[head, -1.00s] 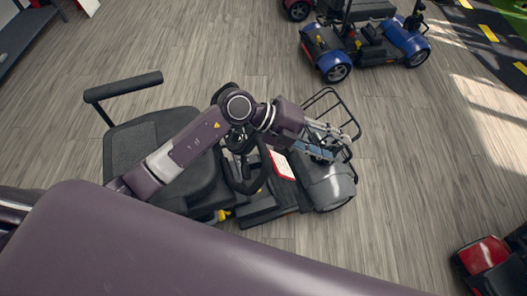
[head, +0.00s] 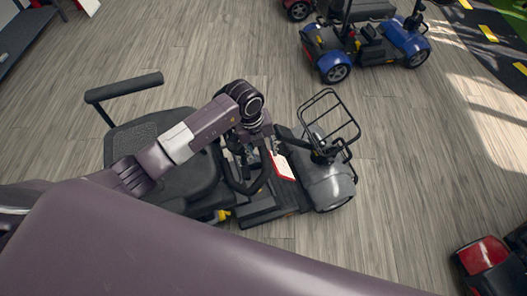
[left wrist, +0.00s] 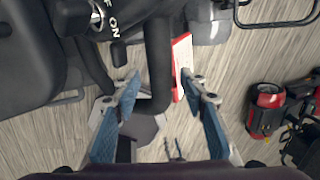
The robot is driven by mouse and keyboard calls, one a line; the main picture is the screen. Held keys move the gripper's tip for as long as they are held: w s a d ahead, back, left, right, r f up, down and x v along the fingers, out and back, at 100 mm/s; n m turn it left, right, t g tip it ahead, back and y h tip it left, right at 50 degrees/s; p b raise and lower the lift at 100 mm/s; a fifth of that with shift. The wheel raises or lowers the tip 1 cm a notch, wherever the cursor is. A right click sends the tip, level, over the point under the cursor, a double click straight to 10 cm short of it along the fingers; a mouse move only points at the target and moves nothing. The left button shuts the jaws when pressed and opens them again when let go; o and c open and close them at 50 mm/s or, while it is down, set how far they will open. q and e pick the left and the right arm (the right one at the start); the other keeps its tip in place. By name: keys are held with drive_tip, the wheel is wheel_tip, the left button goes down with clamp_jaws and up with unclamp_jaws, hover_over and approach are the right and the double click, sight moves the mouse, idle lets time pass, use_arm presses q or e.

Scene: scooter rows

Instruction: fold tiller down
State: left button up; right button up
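A grey mobility scooter (head: 328,184) with a black seat stands in the middle of the head view. Its tiller (head: 262,181), with a black looped handle, stands in front of the seat, partly hidden by my left arm. My left gripper (head: 262,147) points down over the tiller's upper part, its fingers mostly hidden there. In the left wrist view, my left gripper (left wrist: 160,76) is open, blue-padded fingers apart. The black tiller column (left wrist: 158,50) shows between and beyond the fingertips; contact cannot be told. A key and "ON" marking show at the top left. My right gripper is not in view.
A wire basket (head: 328,118) is at the scooter's front. A red and white card (head: 284,165) lies beside the tiller. A blue scooter (head: 335,65) stands behind, and a red one (head: 484,254) at the lower right. Wooden floor between them is clear.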

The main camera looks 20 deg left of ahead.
use_arm(q)
drive_tip(key=shift+d+f, duration=0.1)
drive_tip(key=shift+f, duration=0.3)
clamp_jaws()
drive_tip(key=shift+w+r, duration=0.1)
